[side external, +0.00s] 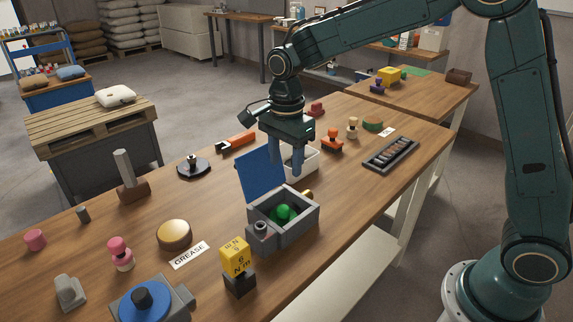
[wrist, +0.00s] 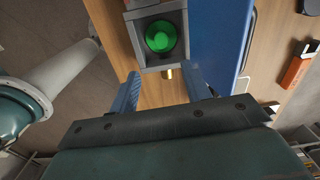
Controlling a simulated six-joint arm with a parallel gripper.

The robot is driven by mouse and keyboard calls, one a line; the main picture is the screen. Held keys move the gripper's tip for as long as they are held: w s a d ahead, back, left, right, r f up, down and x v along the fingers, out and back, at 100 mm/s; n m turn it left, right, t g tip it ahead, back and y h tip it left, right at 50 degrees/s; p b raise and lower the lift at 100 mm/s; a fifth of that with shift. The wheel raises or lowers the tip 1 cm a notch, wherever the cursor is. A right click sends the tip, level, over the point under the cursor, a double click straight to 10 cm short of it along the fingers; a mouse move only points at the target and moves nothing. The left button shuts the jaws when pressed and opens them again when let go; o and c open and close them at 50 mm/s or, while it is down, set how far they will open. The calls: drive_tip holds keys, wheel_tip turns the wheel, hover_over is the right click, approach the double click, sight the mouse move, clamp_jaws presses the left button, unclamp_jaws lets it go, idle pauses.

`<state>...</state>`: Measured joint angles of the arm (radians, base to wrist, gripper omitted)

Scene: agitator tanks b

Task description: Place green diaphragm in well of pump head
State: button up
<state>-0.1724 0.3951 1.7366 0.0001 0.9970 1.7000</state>
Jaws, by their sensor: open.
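The green diaphragm (side external: 283,213) is a round green piece with a raised middle. It sits inside the square opening of the grey pump head (side external: 300,232), and also shows in the wrist view (wrist: 160,37). The pump head (wrist: 142,57) has a blue lid (side external: 259,173) standing open and a brass fitting (wrist: 169,73) on one side. My gripper (side external: 287,170) is open and empty, above and behind the pump head, apart from the diaphragm. Its blue fingers show in the wrist view (wrist: 163,88). Whether the diaphragm is seated flat is hard to tell.
A white bin (side external: 304,165) stands right behind the pump head, beneath my gripper. A yellow block (side external: 235,257) and a GREASE label (side external: 189,255) lie in front, with a brown-topped tin (side external: 174,234) to the left. A dark tray (side external: 391,154) lies at right.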

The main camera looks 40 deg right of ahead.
drive_tip(key=s+d+r+n+t, duration=0.3)
drive_tip(key=s+d+r+n, duration=0.2)
drive_tip(key=s+r+n, duration=0.65)
drive_tip(key=s+d+n+t, duration=0.1)
drive_tip(key=s+n, duration=0.2)
drive_tip(key=s, duration=0.4)
drive_tip(key=s+d+f+n+t, duration=0.1)
drive_tip(key=s+n, duration=0.2)
drive_tip(key=s, duration=0.5)
drive_tip(key=shift+d+f, duration=0.3)
drive_tip(key=shift+d, duration=0.05)
